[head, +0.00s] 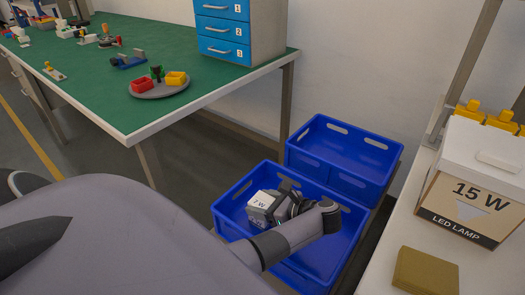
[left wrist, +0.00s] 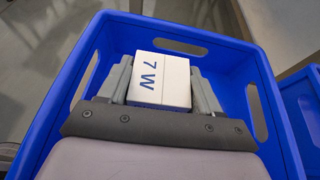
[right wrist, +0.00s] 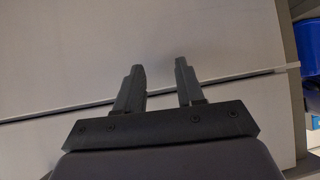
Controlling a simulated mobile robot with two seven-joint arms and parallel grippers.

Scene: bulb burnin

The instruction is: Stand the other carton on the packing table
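A small white carton marked "7 W" (head: 259,199) is between the fingers of my left gripper (head: 272,205), inside the near blue crate. In the left wrist view the carton (left wrist: 160,80) has a finger against each side, and the crate walls surround it. Whether it touches the crate floor is unclear. A larger carton marked "15 W LED LAMP" (head: 470,205) stands on a pale-topped table (head: 392,240) at the right. My right gripper (right wrist: 158,72) is open and empty, facing a plain grey surface with a seam; it is not seen in the head view.
The near blue crate (head: 228,222) adjoins a second, empty blue crate (head: 345,150). A tan block (head: 425,271) lies on the pale table near the large carton. A green-topped bench (head: 120,90) holds a round tray (head: 160,92) and a blue drawer unit (head: 222,30).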

